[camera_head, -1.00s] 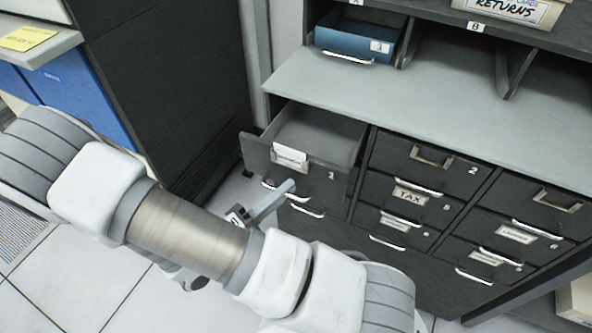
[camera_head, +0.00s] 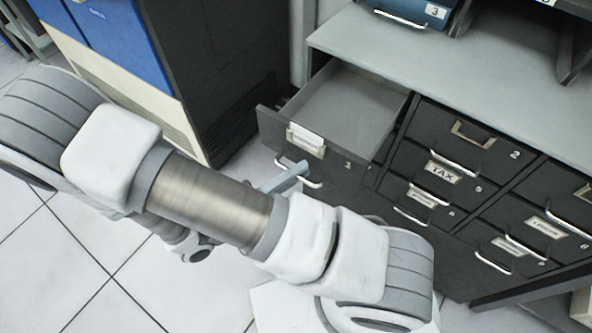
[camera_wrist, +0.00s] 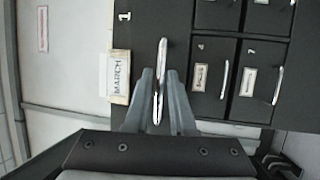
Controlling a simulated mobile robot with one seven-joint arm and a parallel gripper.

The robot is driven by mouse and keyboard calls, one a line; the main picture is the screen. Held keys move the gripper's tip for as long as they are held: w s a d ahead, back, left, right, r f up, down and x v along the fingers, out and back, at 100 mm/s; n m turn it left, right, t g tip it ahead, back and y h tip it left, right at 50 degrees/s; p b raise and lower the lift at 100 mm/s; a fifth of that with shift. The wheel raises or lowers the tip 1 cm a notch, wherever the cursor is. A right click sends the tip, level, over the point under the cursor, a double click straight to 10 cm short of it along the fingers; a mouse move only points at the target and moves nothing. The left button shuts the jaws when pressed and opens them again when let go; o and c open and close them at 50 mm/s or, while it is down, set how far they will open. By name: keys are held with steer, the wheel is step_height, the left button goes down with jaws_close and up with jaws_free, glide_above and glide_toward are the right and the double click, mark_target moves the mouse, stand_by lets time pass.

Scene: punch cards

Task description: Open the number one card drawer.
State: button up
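The number one card drawer (camera_head: 348,166) is the upper left drawer of the dark cabinet and stands well out, with its grey, empty-looking inside showing. Its front has a white card label, which reads MARCH in the wrist view (camera_wrist: 119,77), beside the digit 1. My gripper (camera_head: 298,168) is at the drawer's metal handle, which is partly hidden by a finger in the head view. In the wrist view, the two fingers of my gripper (camera_wrist: 160,88) stand close on both sides of the handle (camera_wrist: 161,58) and look shut on it.
Closed drawer 2 (camera_head: 460,135) and the TAX drawer (camera_head: 443,172) are to the right. A grey shelf (camera_head: 440,80) with a blue tray (camera_head: 415,12) is above. A dark cabinet side (camera_head: 215,70) stands to the left. White tiled floor (camera_head: 80,270) is clear in front.

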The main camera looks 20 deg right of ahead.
stand_by(0.5)
steer(key=p+v, duration=0.1)
steer(key=v, duration=1.6)
steer(key=shift+a, duration=0.25)
steer(key=shift+s, duration=0.1)
steer(key=w+d+r+m+y+p, duration=0.1)
steer(key=w+d+r+m+y, duration=0.15)
steer(key=d+r+y, duration=1.95)
step_height(320, 180, up, 18)
steer(key=a+h+p, duration=0.1)
steer(key=h+p, duration=0.1)
steer(key=p, duration=1.4)
steer(key=shift+w+a+r+h, duration=0.2)
steer(key=shift+w+a+h, duration=0.1)
steer(key=shift+a, duration=0.1)
